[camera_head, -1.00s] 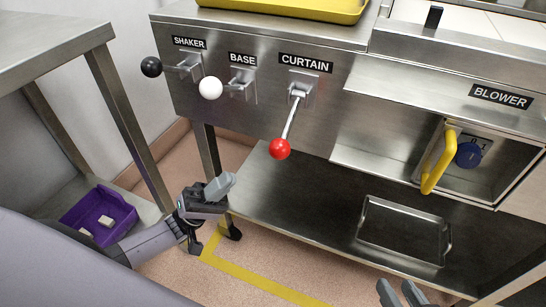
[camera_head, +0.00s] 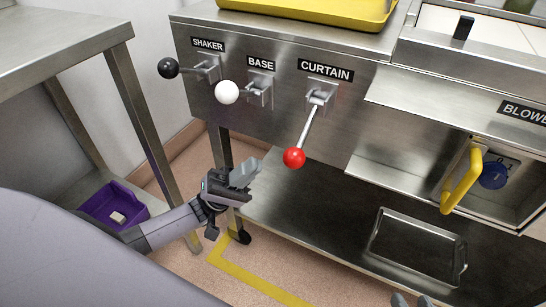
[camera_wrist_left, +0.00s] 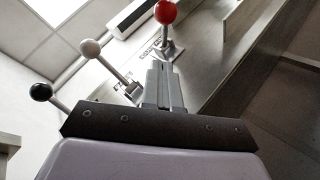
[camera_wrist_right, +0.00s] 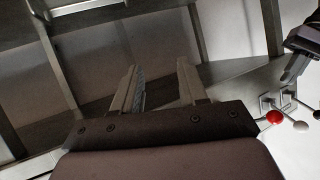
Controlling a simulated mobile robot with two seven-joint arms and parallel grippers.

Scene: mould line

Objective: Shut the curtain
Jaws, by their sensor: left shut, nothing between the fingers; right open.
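The curtain lever with its red ball knob (camera_head: 294,158) hangs down and out from the steel panel under the CURTAIN label (camera_head: 325,70). The red knob also shows in the left wrist view (camera_wrist_left: 166,12) and the right wrist view (camera_wrist_right: 274,117). My left gripper (camera_head: 250,172) is shut and empty, to the left of the red knob and slightly lower in the head view, apart from it. My right gripper shows only its fingertips (camera_head: 411,300) at the bottom edge of the head view. In the right wrist view (camera_wrist_right: 160,85) its fingers are open and empty.
The shaker lever's black knob (camera_head: 168,67) and the base lever's white knob (camera_head: 227,92) stick out left of the curtain lever. A yellow handle (camera_head: 461,180) is at the right. A steel tray (camera_head: 418,246) lies on the lower shelf. A purple bin (camera_head: 112,207) is at the left.

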